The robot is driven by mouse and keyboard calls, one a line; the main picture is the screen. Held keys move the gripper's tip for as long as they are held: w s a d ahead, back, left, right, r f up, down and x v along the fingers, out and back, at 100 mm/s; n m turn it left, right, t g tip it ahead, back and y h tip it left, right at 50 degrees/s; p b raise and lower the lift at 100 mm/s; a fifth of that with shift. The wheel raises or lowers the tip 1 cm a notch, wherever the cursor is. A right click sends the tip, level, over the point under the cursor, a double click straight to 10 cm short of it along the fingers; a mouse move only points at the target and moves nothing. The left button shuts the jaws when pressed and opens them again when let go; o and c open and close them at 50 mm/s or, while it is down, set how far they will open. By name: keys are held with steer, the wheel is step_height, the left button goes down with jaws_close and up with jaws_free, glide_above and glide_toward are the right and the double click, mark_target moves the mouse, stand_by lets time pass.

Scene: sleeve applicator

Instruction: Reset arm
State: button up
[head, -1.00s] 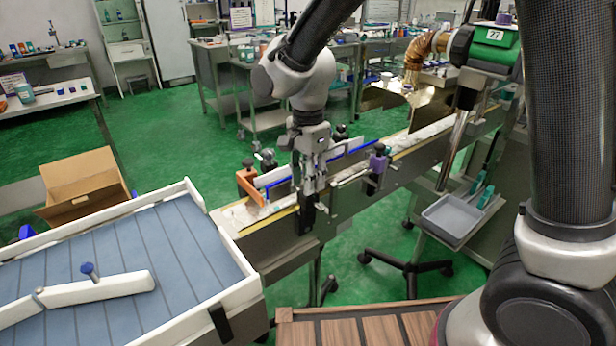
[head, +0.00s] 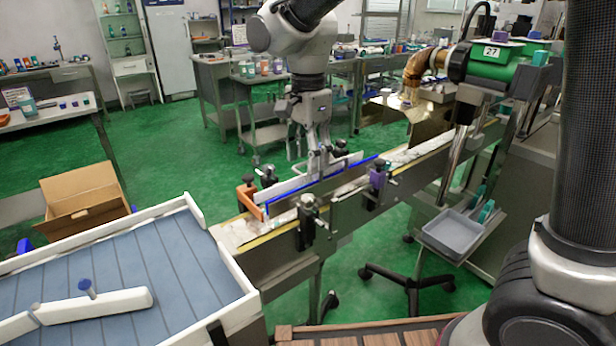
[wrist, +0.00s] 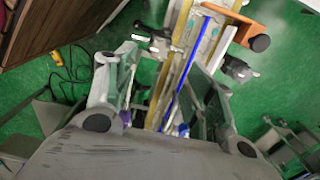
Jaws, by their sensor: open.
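My gripper (head: 318,165) hangs from my arm over the narrow conveyor (head: 350,190) with the blue and white guide rails, in the middle of the head view. Its fingers point down. In the wrist view my gripper (wrist: 160,85) has its two fingers spread wide apart with nothing between them. Below them the conveyor (wrist: 205,45) with its blue rail (wrist: 186,62) runs between the fingers. In the head view the fingers overlap the rails, and I cannot tell the exact height above them.
A blue slatted table (head: 130,270) with white edges is at the lower left. An open cardboard box (head: 85,200) lies behind it. An orange bracket (head: 248,197) and black clamps (head: 308,222) stick out beside the conveyor. A green machine (head: 495,65) and a grey tray (head: 455,232) are right.

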step_height(320, 180, up, 2)
steer(key=shift+r, duration=0.2)
steer(key=s+d+r+n+t, duration=0.1)
steer(key=s+d+n, duration=0.2)
steer(key=d, duration=0.8)
steer(key=s+d+r+n+t, duration=0.1)
steer(key=s+d+n, duration=0.3)
steer(key=s+d, duration=0.4)
steer(key=s+d+r+n+t, duration=0.1)
steer(key=s+d+n, duration=0.3)
steer(key=d, duration=0.9)
steer(key=shift+s+d+r+t, duration=0.3)
steer(key=shift+s+t, duration=0.4)
steer(key=shift+s, duration=0.25)
